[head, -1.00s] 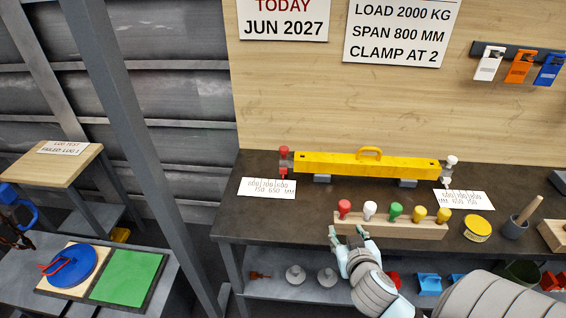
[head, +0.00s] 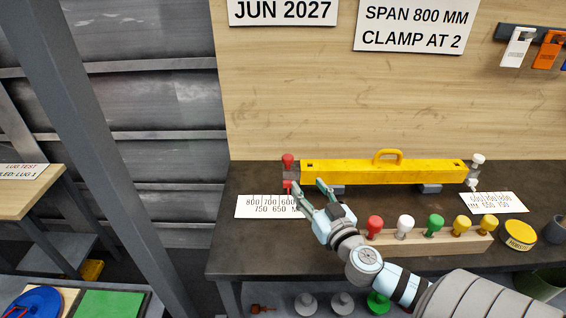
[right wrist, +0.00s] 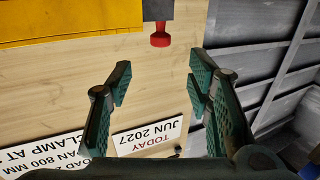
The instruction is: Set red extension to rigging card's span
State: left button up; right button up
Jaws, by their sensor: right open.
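The yellow spreader beam (head: 345,173) lies on the dark bench. At its left end is the red extension, with a red knob (head: 287,160) on top and a red part below, close to the beam. A printed scale card (head: 262,207) lies below that end, reading 800, 700, 600 and 750, 650. The rigging card (head: 415,28) on the back board reads SPAN 800 MM, CLAMP AT 2. My right gripper (head: 308,187) is open and empty, near the beam's left end. In the right wrist view, a red knob (right wrist: 160,39) shows beyond the open fingers, untouched.
A wooden block (head: 430,246) with red, white, green and yellow pegs stands in front of the beam, close to my right arm. A white-knobbed extension (head: 477,160) is at the beam's right end, by another scale card (head: 497,203). A yellow tin (head: 518,235) stands to the right.

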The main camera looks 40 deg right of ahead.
aim_at(290, 162)
jog(key=p+x, duration=0.1)
jog(key=x, duration=0.6)
jog(key=p+x, duration=0.1)
jog(key=x, duration=0.5)
jog(key=shift+w+r, duration=0.2)
jog(key=shift+w, duration=0.2)
grip_shut()
